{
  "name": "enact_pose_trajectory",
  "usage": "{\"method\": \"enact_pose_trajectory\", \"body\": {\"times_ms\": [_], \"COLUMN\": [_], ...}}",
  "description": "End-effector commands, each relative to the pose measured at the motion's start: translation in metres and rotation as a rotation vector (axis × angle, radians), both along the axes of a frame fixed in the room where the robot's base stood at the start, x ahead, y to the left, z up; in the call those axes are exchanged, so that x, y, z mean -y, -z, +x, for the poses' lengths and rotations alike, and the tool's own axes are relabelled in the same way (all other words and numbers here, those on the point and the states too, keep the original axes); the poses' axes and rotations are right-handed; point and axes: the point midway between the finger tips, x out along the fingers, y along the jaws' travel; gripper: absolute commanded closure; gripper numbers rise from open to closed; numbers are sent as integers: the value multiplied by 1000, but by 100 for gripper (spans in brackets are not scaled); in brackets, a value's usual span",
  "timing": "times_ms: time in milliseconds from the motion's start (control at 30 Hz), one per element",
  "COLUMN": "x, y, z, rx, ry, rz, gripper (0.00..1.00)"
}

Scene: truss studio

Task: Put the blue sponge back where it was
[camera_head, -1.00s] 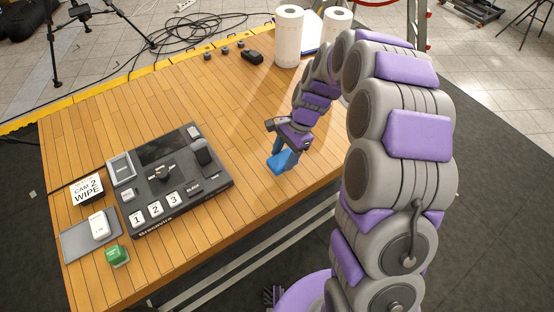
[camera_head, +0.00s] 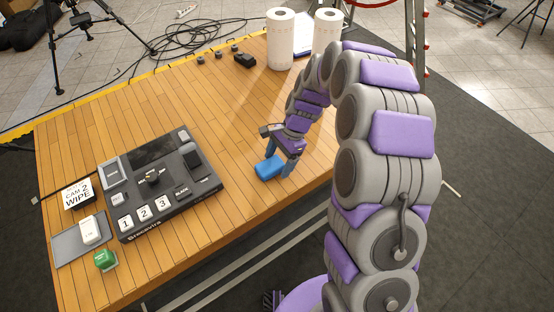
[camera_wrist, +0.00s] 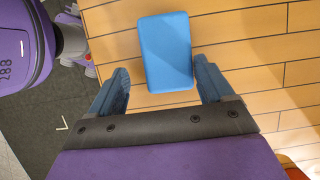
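The blue sponge (camera_head: 268,168) lies flat on the wooden table near its front right edge. It also shows whole in the wrist view (camera_wrist: 167,50), flat on the planks at the top middle. My gripper (camera_head: 281,162) is low at the table, just right of the sponge. In the wrist view my gripper (camera_wrist: 162,78) has its two fingers spread wider than the sponge. The sponge's near end reaches between the fingertips, with gaps on both sides. Nothing is held.
A black switcher console (camera_head: 165,180) stands left of the sponge. A grey tray (camera_head: 66,247) carries a white block (camera_head: 90,229); a green block (camera_head: 105,259) and a sign (camera_head: 77,193) are nearby. Paper rolls (camera_head: 280,42) stand at the back. Bare planks separate console and sponge.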

Motion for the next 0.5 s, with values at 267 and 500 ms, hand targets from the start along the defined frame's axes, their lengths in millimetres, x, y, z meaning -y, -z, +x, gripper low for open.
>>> {"method": "enact_pose_trajectory", "body": {"times_ms": [267,500], "x": [-10,7], "y": [0,-29], "z": [0,7], "rx": [0,4], "ry": [-4,0], "rz": [-11,-4], "gripper": [17,17]}}
